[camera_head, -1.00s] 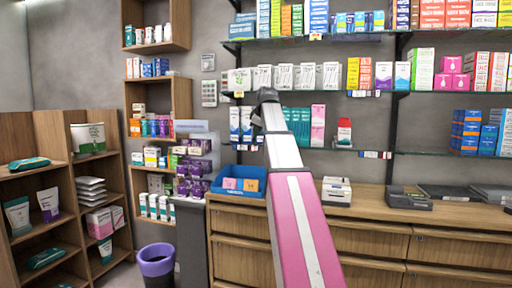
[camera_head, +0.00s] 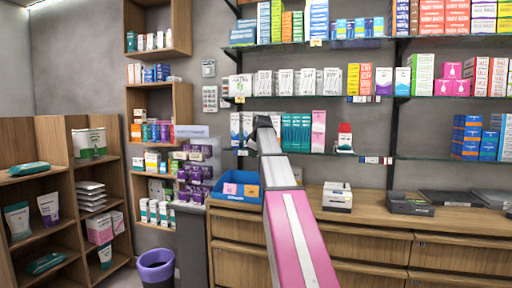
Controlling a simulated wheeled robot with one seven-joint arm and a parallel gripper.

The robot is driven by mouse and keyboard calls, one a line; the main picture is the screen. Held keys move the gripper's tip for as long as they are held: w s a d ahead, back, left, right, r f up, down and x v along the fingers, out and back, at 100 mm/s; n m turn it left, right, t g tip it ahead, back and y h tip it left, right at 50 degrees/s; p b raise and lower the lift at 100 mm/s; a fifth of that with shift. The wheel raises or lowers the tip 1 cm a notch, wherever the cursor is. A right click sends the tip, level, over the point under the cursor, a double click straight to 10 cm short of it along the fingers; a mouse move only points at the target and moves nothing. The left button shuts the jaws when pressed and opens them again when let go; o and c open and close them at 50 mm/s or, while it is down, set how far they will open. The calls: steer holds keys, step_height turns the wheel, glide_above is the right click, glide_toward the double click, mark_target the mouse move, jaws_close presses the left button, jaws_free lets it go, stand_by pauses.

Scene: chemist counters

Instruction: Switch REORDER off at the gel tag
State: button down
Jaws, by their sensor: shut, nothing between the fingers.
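My gripper (camera_head: 262,123) is a small dark shape at the far end of my white and pink arm, in front of the lower wall shelf. It is shut and holds nothing that I can see. Small tags sit on the shelf edges: one at the lower shelf's left (camera_head: 242,152), a white, red and blue group to its right (camera_head: 375,160), and others on the middle shelf (camera_head: 362,98). Their print is too small to read, so I cannot tell which is the gel tag. No REORDER switch can be made out. The gripper hides part of the goods behind it.
A blue bin (camera_head: 236,196) and a white device (camera_head: 337,197) stand on the wooden counter (camera_head: 380,214) below the shelves. A red-capped bottle (camera_head: 345,137) stands on the lower shelf. A purple-rimmed waste bin (camera_head: 156,266) is on the floor at left.

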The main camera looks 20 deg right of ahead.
steer(key=w+d, duration=0.2)
steer(key=w, duration=0.1)
steer(key=shift+d+f, duration=0.1)
steer(key=shift+f, duration=0.1)
steer(key=shift+w+d+f+t, duration=0.1)
steer(key=shift+w+t, duration=0.1)
steer(key=shift+t, duration=0.1)
stand_by(0.5)
steer(key=shift+r, duration=0.85)
